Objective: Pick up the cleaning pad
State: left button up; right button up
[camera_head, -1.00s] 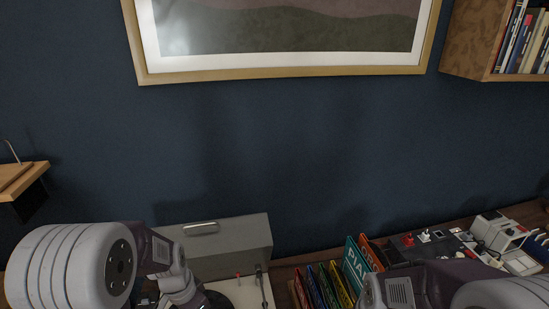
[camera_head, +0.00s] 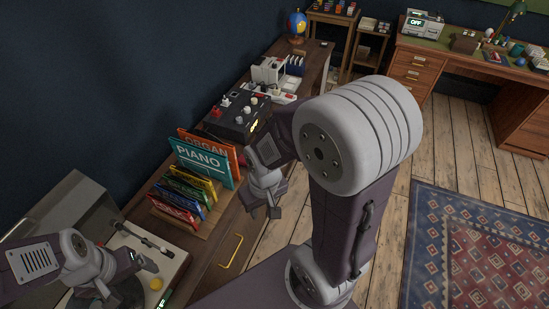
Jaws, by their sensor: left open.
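I cannot make out a cleaning pad for sure in the head view. My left gripper (camera_head: 145,260) is open at the lower left, over the record player (camera_head: 180,262) with its grey lid (camera_head: 62,212) raised. My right gripper (camera_head: 267,203) hangs by the front edge of the wooden cabinet, to the right of the record rack; its jaws are too small and dark to judge. My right arm hides part of the floor and cabinet front.
On the cabinet (camera_head: 203,250) stand a rack of colourful records (camera_head: 202,165), a dark mixer (camera_head: 232,115), white equipment (camera_head: 270,72) and a globe (camera_head: 297,22). A desk (camera_head: 430,62) stands at the back right. Wooden floor and a patterned rug (camera_head: 480,250) are at right.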

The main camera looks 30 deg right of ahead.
aim_at(241, 160)
jog(key=k+j+z, duration=0.2)
jog(key=z, duration=0.65)
jog(key=u, duration=1.7)
jog(key=z, duration=1.7)
jog(key=i+l+z, duration=0.1)
jog(key=i+l, duration=0.45)
jog(key=i, duration=0.25)
jog(key=i+l+z, duration=0.15)
jog(key=i+l, duration=0.15)
jog(key=i, duration=0.15)
